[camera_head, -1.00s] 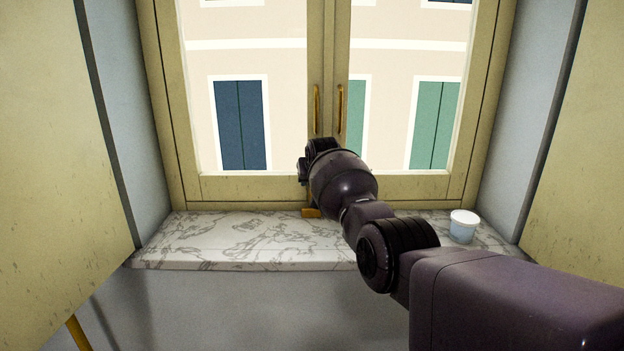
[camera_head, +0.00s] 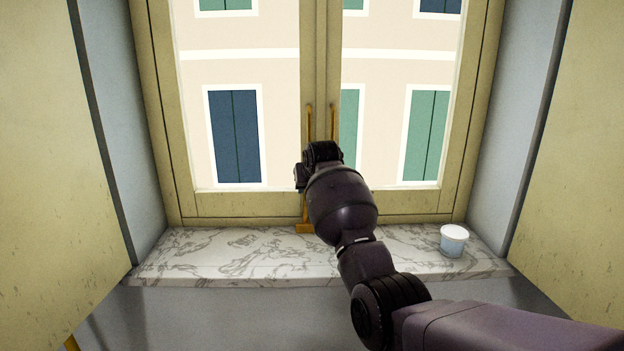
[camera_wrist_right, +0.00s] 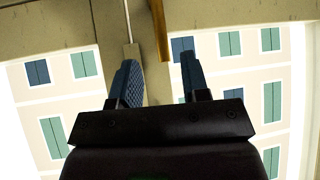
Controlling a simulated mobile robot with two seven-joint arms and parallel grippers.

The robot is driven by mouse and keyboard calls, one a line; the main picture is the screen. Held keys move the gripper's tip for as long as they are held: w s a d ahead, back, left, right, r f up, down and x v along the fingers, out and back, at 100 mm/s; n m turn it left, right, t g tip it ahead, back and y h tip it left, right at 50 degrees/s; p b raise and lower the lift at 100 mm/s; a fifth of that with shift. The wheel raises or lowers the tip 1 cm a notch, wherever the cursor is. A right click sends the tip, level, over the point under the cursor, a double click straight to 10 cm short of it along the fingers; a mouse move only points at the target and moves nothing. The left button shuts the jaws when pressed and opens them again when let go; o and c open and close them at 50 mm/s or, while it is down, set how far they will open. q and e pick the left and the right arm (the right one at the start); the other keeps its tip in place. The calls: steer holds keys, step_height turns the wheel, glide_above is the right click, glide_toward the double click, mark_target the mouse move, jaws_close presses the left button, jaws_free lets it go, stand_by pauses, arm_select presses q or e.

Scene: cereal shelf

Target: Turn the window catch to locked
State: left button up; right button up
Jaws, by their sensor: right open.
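The window (camera_head: 320,60) is closed, with two wooden sashes meeting in the middle. Two slim brass handles, one left (camera_head: 309,122) and one right (camera_head: 333,121), hang on the meeting stiles. A brass piece (camera_head: 304,229) sits at the window's foot on the sill, partly behind my arm. I cannot tell which brass part is the catch. My right gripper (camera_wrist_right: 159,62) is open and empty; its wrist (camera_head: 322,152) covers its fingers in the head view. In the wrist view a brass bar (camera_wrist_right: 160,30) lies just beyond and between the fingertips. My left gripper is out of view.
A white-lidded tub (camera_head: 453,241) stands at the right on the marble sill (camera_head: 215,255). Cream panels flank the recess at left (camera_head: 45,150) and right (camera_head: 575,150). The left part of the sill is clear.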

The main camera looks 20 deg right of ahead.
steer(key=shift+v, duration=1.5)
steer(key=shift+w, duration=0.1)
step_height(320, 180, up, 10)
steer(key=a+t, duration=0.1)
steer(key=t, duration=0.5)
steer(key=s+d+f+n+g, duration=0.1)
steer(key=s+d+f, duration=0.1)
steer(key=s+f, duration=2.1)
steer(key=s+d+f+n+g, duration=0.1)
steer(key=s+d+f+g, duration=0.1)
steer(key=s+f, duration=2.1)
steer(key=s, duration=0.3)
steer(key=shift+s+f, duration=0.25)
steer(key=shift+d, duration=0.1)
